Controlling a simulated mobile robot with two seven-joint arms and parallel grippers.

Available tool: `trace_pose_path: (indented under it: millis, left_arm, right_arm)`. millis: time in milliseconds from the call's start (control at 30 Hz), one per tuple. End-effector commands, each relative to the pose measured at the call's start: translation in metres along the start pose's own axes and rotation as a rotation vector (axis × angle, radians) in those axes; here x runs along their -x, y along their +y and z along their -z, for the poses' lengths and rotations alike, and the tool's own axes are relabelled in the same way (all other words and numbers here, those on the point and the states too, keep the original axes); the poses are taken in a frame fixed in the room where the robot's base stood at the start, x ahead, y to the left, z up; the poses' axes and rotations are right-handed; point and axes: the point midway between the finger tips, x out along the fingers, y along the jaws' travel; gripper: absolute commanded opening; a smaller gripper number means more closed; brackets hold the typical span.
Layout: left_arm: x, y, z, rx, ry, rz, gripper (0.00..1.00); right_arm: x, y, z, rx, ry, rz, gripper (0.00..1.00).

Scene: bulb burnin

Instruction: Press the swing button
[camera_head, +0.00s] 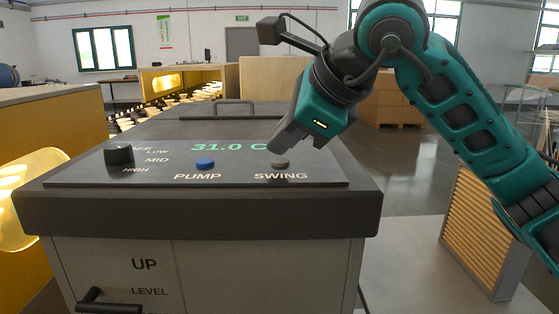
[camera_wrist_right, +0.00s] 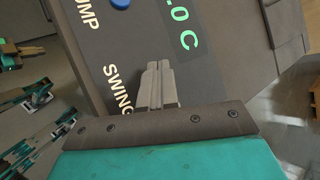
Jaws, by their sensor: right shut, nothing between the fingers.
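The swing button (camera_head: 280,163) is a small grey-brown round button above the SWING label on the sloping dark control panel (camera_head: 235,178). My right gripper (camera_head: 276,149) is shut and empty, with its fingertips pointing down just above the button, slightly to its left. I cannot tell whether they touch it. In the right wrist view, the closed fingertips (camera_wrist_right: 158,66) lie over the panel beside the SWING lettering, and the button itself is hidden. My left gripper is not in view.
The blue PUMP button (camera_head: 205,163) and a black knob (camera_head: 119,154) sit to the left on the same panel. A green display (camera_head: 229,147) reads 31.0 C. A handle (camera_head: 234,103) rises behind the panel. A ribbed filter panel (camera_head: 483,233) stands at right.

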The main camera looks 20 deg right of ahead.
Motion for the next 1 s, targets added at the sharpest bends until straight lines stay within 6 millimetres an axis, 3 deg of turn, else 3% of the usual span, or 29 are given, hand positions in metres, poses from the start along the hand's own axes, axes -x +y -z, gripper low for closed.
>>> trace_pose_path:
  millis: [1000]
  left_arm:
    - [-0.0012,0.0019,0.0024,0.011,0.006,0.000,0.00]
  right_arm:
    - [0.0010,-0.0009,-0.0005,0.000,0.001,0.000,0.00]
